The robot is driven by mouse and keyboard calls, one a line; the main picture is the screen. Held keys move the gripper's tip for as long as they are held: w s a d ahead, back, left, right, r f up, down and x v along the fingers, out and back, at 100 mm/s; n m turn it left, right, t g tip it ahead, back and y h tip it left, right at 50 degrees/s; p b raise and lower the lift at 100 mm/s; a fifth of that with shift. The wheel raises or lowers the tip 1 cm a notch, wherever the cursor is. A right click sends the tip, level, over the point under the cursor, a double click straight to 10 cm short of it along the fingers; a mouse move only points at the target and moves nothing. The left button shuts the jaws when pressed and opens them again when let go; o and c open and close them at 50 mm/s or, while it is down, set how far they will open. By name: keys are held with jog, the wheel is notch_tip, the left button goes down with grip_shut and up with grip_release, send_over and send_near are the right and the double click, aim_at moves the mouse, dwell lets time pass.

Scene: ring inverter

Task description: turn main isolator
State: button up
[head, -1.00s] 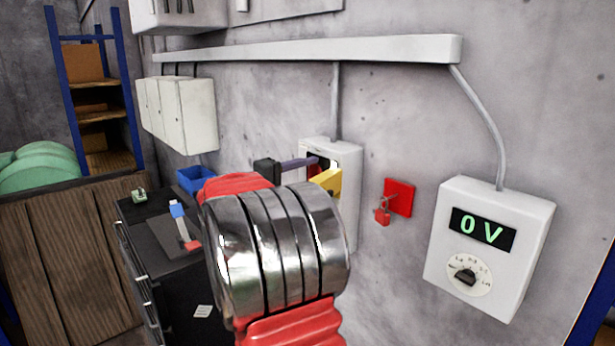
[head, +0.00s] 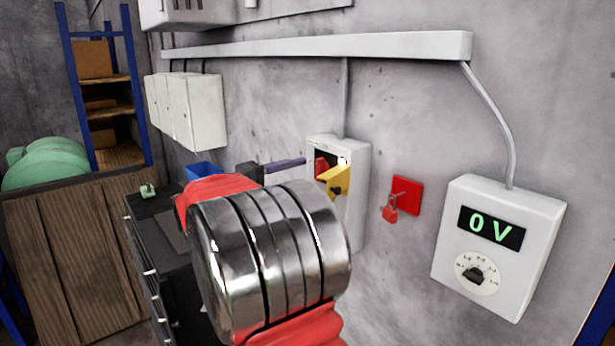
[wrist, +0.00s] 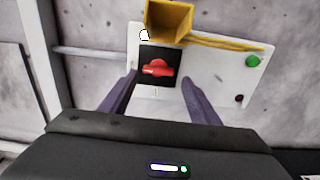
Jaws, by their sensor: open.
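The main isolator is a red rotary handle on a black plate (wrist: 158,66) on a white wall box. In the wrist view its grip lies roughly across the picture. The box also shows in the head view (head: 352,208), with the red handle (head: 321,167) partly seen behind a yellow piece. My gripper (wrist: 156,80) is open, its two purple fingers pointing at the box on either side of the handle, with nothing between them that I can tell is touched. In the head view one finger (head: 284,164) shows left of the box; my arm hides the rest.
A yellow bracket (wrist: 168,20) juts out at the box beside the handle. A red padlock (head: 390,208) hangs from a red plate right of the box. A grey meter box (head: 497,250) reads 0 V. A black drawer cabinet (head: 165,270) stands below left.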

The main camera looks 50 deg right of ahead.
jog(key=v, duration=0.7)
jog(key=shift+a, duration=0.15)
dwell(0.3)
jog(key=s+a+f+n+t+y, duration=0.1)
jog(key=s+a+f+n+y, duration=0.25)
jog(key=f, duration=0.55)
jog(key=s+a+f+m+t+y, duration=0.1)
jog(key=s+a+f+y, duration=0.1)
jog(key=a+f+y, duration=0.55)
jog(key=s+a+t+y, duration=0.3)
jog(key=s+a, duration=0.2)
jog(key=a, duration=0.7)
jog(key=s+a+t+y, duration=0.3)
jog(key=s+a+t, duration=0.1)
jog(key=a, duration=0.9)
jog(key=shift+s+f+t+y, duration=0.3)
jog(key=shift+s+f, duration=0.1)
jog(key=shift+s, duration=0.5)
